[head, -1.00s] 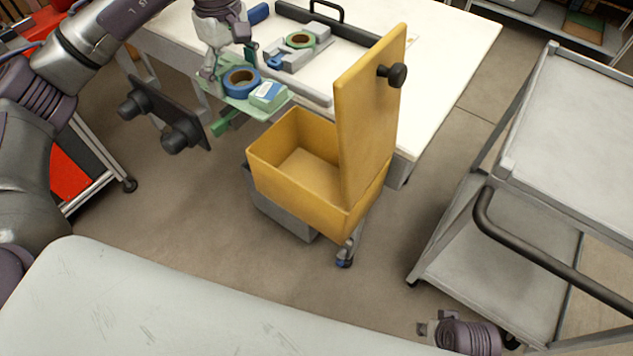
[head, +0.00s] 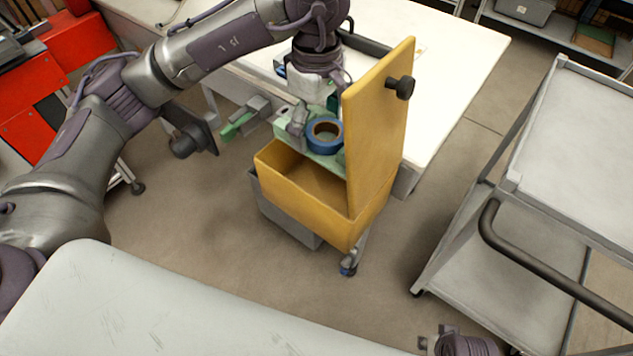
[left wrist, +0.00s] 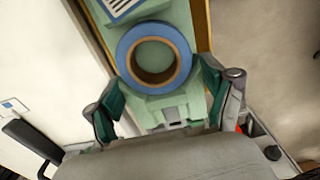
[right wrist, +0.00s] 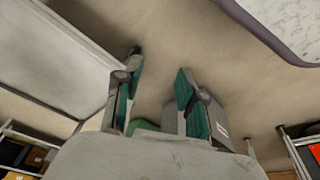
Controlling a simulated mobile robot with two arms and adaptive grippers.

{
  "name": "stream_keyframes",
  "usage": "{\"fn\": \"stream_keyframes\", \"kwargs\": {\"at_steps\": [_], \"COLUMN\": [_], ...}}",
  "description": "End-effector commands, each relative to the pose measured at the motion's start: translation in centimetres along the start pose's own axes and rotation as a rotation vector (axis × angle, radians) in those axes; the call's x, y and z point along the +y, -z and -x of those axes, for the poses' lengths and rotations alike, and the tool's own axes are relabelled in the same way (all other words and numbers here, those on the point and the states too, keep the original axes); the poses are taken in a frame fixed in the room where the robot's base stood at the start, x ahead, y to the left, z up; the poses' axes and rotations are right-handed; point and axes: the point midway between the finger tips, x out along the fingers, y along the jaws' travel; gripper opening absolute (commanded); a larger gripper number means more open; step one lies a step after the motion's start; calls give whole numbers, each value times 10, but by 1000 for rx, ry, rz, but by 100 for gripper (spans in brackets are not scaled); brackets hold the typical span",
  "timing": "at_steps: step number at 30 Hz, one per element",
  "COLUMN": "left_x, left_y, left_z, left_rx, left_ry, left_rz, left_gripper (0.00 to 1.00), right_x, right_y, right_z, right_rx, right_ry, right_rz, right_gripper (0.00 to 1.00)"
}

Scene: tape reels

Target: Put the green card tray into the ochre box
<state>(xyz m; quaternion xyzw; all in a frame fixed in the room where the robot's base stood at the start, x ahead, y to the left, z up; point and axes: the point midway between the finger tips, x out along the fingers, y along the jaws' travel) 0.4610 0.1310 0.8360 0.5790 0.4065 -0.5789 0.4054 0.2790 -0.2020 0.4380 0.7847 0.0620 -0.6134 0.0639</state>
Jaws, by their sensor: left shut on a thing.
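The green card tray (head: 285,129) hangs above the opening of the ochre box (head: 310,203), partly hidden by the box's raised lid (head: 375,130). It carries a blue tape reel (head: 324,136). My left gripper (head: 302,118) is shut on the tray's end. In the left wrist view the tray (left wrist: 180,20) lies between the two fingers (left wrist: 163,105), with the blue reel (left wrist: 154,58) and a striped label on it. My right gripper (right wrist: 152,100) is open, its fingers apart with bare floor beyond. In the head view only a bit of the right arm shows at the bottom edge.
The box's lid stands upright on its right side, with a black knob (head: 400,87). A white table (head: 455,50) is behind it. A grey cart (head: 575,140) with a black handle stands at the right. Open floor lies between box and cart.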

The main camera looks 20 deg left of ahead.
Motion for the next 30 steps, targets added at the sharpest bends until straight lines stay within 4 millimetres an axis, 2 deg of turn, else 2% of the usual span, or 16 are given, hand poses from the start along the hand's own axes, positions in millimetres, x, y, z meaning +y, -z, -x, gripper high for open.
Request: {"fn": "stream_keyframes", "kwargs": {"at_steps": [8,18,26,30], "left_x": [-1,0,0,0], "left_y": [0,0,0,0], "left_z": [-41,-116,-136,-155], "left_rx": [-1,-2,-1,-1], "left_ry": [3,1,-1,2], "left_rz": [0,0,-1,-1], "left_gripper": [41,41,41,41], "right_x": [1,3,4,4], "right_y": [10,15,16,17], "right_z": [20,55,66,75], "right_rx": [21,37,41,48], "right_ry": [-2,-6,-7,-8], "right_rz": [-1,-4,-5,-5], "right_gripper": [40,40,40,40]}}
